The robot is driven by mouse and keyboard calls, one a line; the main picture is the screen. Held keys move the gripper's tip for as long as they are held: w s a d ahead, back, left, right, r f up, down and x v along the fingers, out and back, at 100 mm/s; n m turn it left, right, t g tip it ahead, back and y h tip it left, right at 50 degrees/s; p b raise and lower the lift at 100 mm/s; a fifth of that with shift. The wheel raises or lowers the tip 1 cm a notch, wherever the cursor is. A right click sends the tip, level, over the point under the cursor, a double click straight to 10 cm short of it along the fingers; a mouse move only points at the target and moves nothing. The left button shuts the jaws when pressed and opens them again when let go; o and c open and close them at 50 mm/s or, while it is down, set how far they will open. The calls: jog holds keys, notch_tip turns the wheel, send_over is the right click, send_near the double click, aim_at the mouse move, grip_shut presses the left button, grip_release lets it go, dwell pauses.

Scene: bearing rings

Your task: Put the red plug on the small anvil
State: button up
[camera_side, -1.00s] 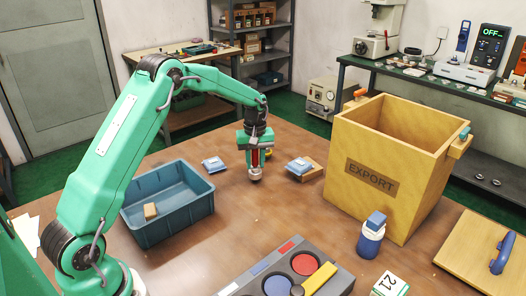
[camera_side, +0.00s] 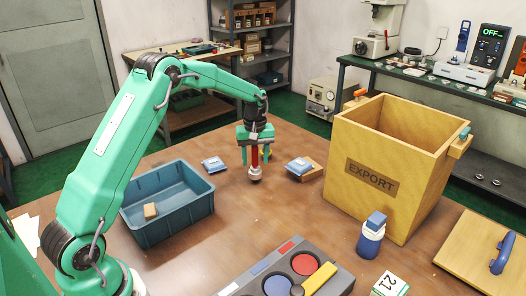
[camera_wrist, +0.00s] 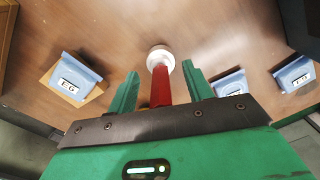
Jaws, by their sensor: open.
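The red plug (camera_side: 254,157) is a slim red cylinder between the fingers of my gripper (camera_side: 255,158). In the wrist view the plug (camera_wrist: 162,86) has a gap to each finger of my gripper (camera_wrist: 161,90). Its end meets a small pale round piece (camera_side: 255,173), which also shows as a white disc in the wrist view (camera_wrist: 160,56). This piece may be the small anvil, but I cannot tell for sure. The contact between plug and disc is too small to judge.
Blue labelled blocks (camera_side: 214,164) (camera_side: 299,166) lie on either side of my gripper. A yellow EXPORT crate (camera_side: 407,210) stands right. A grey panel (camera_side: 238,287) is in front.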

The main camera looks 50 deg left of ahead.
notch_tip(320, 180, up, 10)
jog(key=shift+a+r, duration=0.1)
jog(key=shift+r, duration=0.25)
dwell(0.6)
jog(key=shift+s+d+r, duration=0.15)
jog(key=shift+d+r, duration=0.05)
jog(key=shift+r, duration=0.15)
jog(key=s+d+r+m+t, duration=0.25)
jog(key=s+d+r, duration=0.2)
jog(key=s, duration=0.25)
jog(key=s+d+r+m+t, duration=0.1)
jog(key=s+d+r+m, duration=0.3)
jog(key=s+r, duration=0.3)
jog(key=s+d+f+m+t, duration=0.1)
jog(key=s+d+f+m, duration=0.1)
jog(key=s, duration=0.6)
jog(key=s+d+f+m+t, duration=0.1)
jog(key=s+d+f+m, duration=0.2)
jog(key=s, duration=0.6)
jog(key=shift+d+f, duration=0.15)
